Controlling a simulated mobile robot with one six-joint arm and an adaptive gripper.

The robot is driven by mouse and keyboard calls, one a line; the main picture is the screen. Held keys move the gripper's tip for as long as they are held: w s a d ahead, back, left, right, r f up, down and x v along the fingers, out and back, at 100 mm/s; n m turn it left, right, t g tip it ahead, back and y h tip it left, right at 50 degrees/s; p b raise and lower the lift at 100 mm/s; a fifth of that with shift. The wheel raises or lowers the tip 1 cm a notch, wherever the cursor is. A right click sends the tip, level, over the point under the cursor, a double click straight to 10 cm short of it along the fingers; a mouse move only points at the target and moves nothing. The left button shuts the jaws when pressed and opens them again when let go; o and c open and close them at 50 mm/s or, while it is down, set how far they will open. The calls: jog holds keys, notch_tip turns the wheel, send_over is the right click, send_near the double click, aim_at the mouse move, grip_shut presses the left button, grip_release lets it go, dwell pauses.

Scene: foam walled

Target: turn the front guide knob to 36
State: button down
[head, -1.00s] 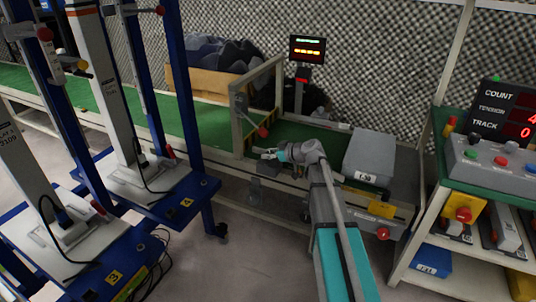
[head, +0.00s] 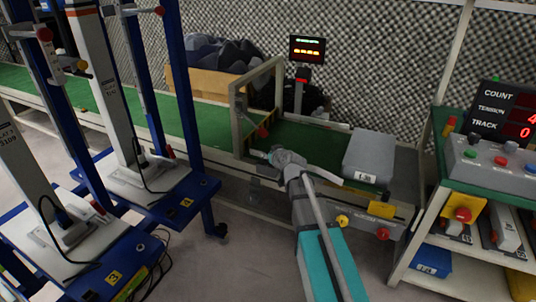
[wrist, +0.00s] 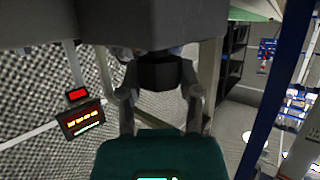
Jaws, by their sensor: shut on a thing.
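My gripper (wrist: 160,98) has its two grey fingers closed on either side of a dark, faceted knob (wrist: 160,73) in the wrist view. I take it to be the front guide knob; no scale or number on it is readable. In the head view my gripper (head: 264,154) is at the front edge of the green conveyor (head: 310,141), just below the grey frame. The knob is hidden there behind my gripper and wrist. In the wrist view a large grey body (wrist: 200,22) fills the top, close above the fingertips.
A red-ended lever (head: 262,132) hangs on the grey frame (head: 238,125) close to my gripper. A grey box (head: 369,156) stands on the conveyor to the right. Blue lift stands (head: 180,190) are at left, and a control shelf (head: 455,127) is at right.

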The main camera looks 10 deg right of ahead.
jog(key=shift+d+m+h, duration=0.1)
jog(key=shift+m+h, duration=0.4)
jog(key=shift+h, duration=0.1)
jog(key=shift+c, duration=1.3)
grip_release()
jog(key=shift+s, duration=0.1)
